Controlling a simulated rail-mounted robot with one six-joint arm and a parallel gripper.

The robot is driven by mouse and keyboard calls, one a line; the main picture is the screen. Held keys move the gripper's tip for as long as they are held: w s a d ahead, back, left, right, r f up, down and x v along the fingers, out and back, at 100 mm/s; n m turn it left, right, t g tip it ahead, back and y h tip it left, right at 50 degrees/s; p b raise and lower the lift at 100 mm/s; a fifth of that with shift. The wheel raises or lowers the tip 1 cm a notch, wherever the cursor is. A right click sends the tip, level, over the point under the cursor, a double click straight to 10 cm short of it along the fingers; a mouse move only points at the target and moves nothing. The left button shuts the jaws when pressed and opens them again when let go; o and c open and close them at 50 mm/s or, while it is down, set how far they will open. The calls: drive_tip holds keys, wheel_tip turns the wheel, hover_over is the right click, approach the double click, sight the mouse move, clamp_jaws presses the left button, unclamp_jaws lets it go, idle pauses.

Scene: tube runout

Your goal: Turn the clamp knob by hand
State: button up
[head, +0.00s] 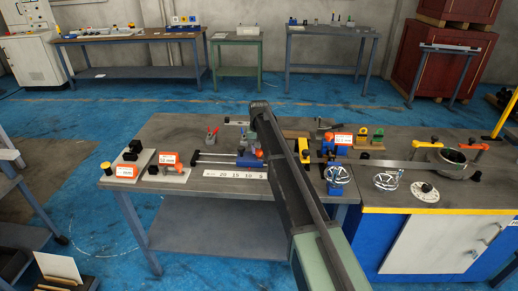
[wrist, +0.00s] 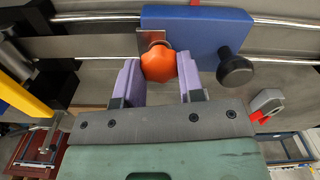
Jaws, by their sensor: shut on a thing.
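The orange lobed clamp knob (wrist: 158,64) sits in the upper middle of the wrist view, on a metal plate beside a blue block (wrist: 205,38). My gripper (wrist: 158,72) has its two purple pads on either side of the knob and is shut on it. A black round knob (wrist: 235,69) sticks out of the blue block to the right. In the head view, a bit of orange (head: 259,153) shows beside the blue block (head: 249,160), left of my arm. My gripper is not clear there, and my arm hides part of this area.
Two metal rods (wrist: 285,60) run along the blue block. A flat metal bar (wrist: 85,46) extends left from the knob. A numbered scale (head: 235,174) lies along the table's front.

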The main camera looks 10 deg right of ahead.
drive_tip(key=o, duration=0.7)
wheel_tip(320, 180, up, 2)
drive_tip(key=shift+r+p, duration=0.15)
drive_tip(key=shift+p, duration=1)
